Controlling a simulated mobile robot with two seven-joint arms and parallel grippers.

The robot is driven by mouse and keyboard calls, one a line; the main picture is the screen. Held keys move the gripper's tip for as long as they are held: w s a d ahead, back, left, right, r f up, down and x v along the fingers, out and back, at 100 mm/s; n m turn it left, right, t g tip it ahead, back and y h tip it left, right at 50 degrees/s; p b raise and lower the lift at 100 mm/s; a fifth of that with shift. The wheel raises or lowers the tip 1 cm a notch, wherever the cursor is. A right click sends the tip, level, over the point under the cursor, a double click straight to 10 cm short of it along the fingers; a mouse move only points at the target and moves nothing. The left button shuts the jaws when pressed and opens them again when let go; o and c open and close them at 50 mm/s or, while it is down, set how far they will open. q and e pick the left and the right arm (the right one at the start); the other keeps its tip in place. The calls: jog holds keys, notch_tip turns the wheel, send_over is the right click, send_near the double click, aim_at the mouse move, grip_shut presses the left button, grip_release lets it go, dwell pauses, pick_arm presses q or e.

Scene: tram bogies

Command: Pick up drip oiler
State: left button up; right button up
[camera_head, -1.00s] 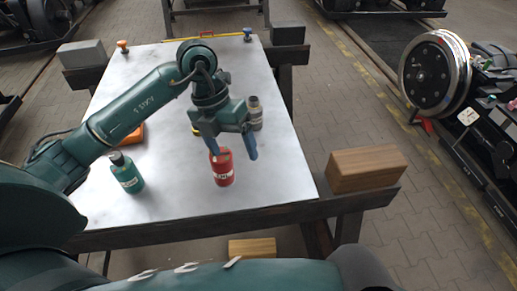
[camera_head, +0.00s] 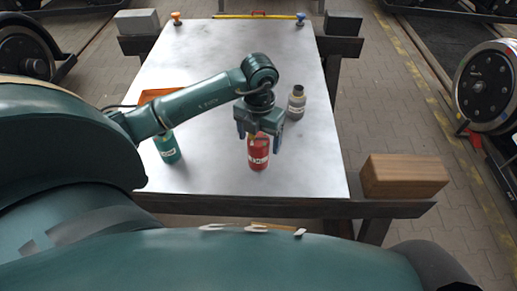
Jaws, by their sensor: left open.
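A red bottle-like container (camera_head: 259,158) with a pale label stands upright near the front of the pale metal table (camera_head: 215,185). A green bottle (camera_head: 167,149) stands to its left, partly behind my arm. A grey bottle with a dark cap (camera_head: 297,103) stands behind and to the right. I cannot tell for sure which one is the drip oiler. My left gripper (camera_head: 259,138) is open and points down over the red container, with a finger on either side of its top. Contact cannot be made out. My right gripper is not in view.
An orange object (camera_head: 160,94) lies partly behind my arm. A wooden block (camera_head: 404,176) sits at the table's front right. A yellow and red bar (camera_head: 258,15) and small knobbed items line the back edge. The table's middle back is clear.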

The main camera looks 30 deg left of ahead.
pick_arm(q)
jog(key=shift+f, duration=1.25)
jog(key=shift+c, duration=0.5)
jog(key=c, duration=1)
